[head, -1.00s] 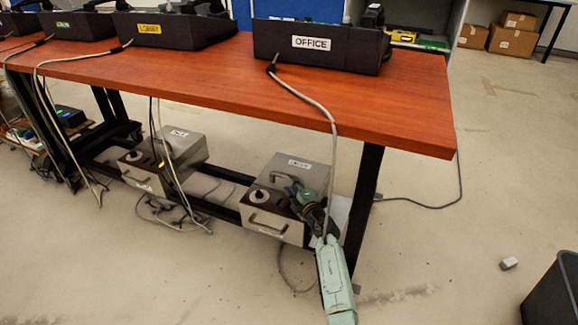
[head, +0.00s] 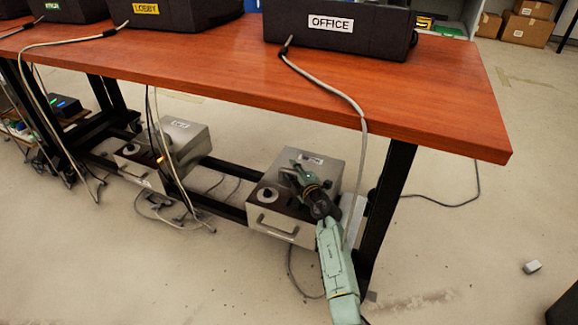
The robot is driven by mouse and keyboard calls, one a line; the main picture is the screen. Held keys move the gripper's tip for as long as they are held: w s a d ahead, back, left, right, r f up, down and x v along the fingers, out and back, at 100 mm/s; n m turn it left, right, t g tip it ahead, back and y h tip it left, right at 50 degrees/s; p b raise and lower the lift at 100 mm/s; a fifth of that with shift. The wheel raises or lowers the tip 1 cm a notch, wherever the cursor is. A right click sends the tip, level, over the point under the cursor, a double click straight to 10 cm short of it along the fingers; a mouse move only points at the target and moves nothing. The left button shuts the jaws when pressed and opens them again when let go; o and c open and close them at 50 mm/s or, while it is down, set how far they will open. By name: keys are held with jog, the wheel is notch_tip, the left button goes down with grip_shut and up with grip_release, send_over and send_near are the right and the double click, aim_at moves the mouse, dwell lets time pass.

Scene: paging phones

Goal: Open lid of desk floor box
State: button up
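The nearer floor box (head: 286,231) is a pale metal box on the low black frame under the right end of the desk. Its front top has a dark panel with a round white knob, and a bar handle is on its front face. Its grey lid (head: 322,172) carries a small label and looks shut. My gripper (head: 294,172) reaches in from the lower right and lies over the lid, covering the lid's handle area. Its fingers are small and dark here, so I cannot tell whether they are open or hold the handle.
A second similar box (head: 184,136) sits further left with a small orange light. The wooden desktop (head: 300,95) overhangs both boxes. A black desk leg (head: 387,205) stands just right of my arm. Cables hang in front. A small grey block (head: 532,267) lies on open floor at right.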

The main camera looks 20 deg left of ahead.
jog(key=shift+w+a, duration=0.35)
jog(key=shift+w, duration=0.05)
grip_shut()
dwell(0.6)
